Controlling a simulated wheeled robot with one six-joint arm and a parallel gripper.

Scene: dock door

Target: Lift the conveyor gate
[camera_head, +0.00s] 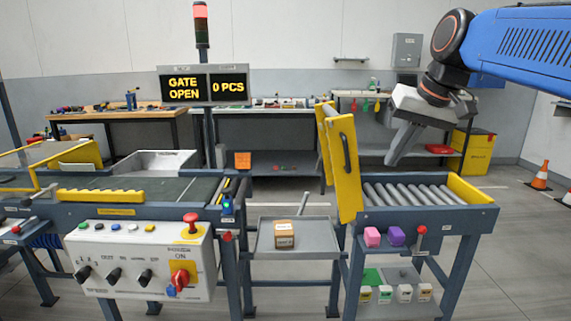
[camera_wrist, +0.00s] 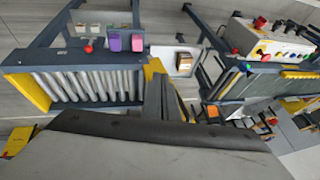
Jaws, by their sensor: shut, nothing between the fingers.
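The yellow conveyor gate (camera_head: 341,165) stands raised, nearly upright and slightly tilted, at the left end of the roller conveyor (camera_head: 405,192). A dark handle (camera_head: 346,152) is on its right-hand face. The display (camera_head: 203,87) reads "GATE OPEN" and "0 PCS". My gripper (camera_head: 392,160) is shut and empty, pointing down above the rollers, to the right of the gate and apart from it in the head view. In the wrist view the gate (camera_wrist: 153,72) shows edge-on, partly hidden behind the large grey shape in the foreground.
A tray (camera_head: 296,243) with a small brown box (camera_head: 284,236) sits between the roller conveyor and the belt conveyor (camera_head: 150,190). A control panel (camera_head: 143,262) with knobs and a red switch is at front left. Pink and purple blocks (camera_head: 384,237) sit below the rollers.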

